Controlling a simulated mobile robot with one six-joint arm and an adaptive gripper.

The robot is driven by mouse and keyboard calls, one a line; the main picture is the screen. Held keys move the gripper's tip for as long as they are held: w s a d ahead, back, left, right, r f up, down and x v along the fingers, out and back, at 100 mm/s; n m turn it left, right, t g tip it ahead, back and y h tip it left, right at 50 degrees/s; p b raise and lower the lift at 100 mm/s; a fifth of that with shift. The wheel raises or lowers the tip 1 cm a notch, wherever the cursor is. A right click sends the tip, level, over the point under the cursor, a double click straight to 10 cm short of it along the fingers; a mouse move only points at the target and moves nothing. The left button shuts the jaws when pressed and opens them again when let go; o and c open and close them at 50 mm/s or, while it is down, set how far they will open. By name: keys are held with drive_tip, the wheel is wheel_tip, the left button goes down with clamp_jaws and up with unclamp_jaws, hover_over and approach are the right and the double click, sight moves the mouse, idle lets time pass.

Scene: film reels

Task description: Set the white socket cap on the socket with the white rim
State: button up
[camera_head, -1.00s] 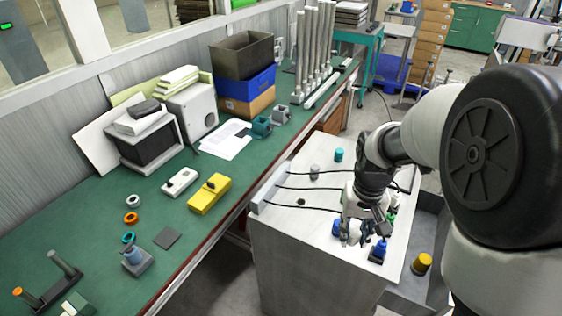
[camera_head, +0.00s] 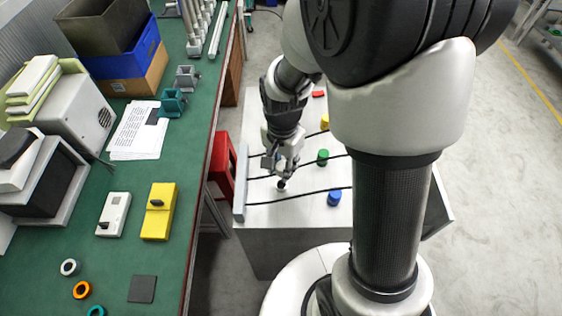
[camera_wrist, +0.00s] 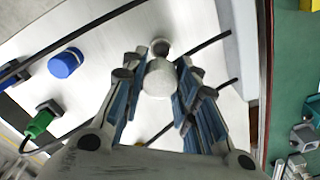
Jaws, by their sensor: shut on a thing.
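My gripper (camera_head: 279,168) is low over the white-topped cabinet (camera_head: 265,217), near its left side. In the wrist view my gripper (camera_wrist: 160,85) is shut on a pale, round white socket cap (camera_wrist: 158,79). A short grey round piece (camera_wrist: 160,46) shows just beyond the cap, close to the fingertips. In the head view a small dark round piece (camera_head: 281,185) shows right under the fingertips. I cannot tell whether either is the white-rimmed socket, or whether the cap touches it; the fingers partly hide this spot.
Blue (camera_head: 334,198), green (camera_head: 322,157), yellow (camera_head: 325,122) and red (camera_head: 318,94) pieces stand on the cabinet top to the right and beyond. Black cables cross it from a pale strip (camera_head: 241,185). A green workbench (camera_head: 60,240) with a yellow case (camera_head: 159,211) lies left.

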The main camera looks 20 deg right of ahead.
sight(281, 166)
drive_tip(key=shift+a+f+b, duration=0.1)
drive_tip(key=shift+f+b, duration=2.1)
drive_tip(key=shift+f, duration=0.6)
drive_tip(key=shift+f, duration=0.45)
drive_tip(key=o, duration=0.4)
drive_tip(key=shift+c, duration=0.2)
drive_tip(key=shift+o, duration=0.9)
drive_tip(key=shift+r, duration=0.15)
wheel_tip(281, 166, up, 11)
drive_tip(key=p, duration=0.8)
drive_tip(key=shift+p, duration=0.35)
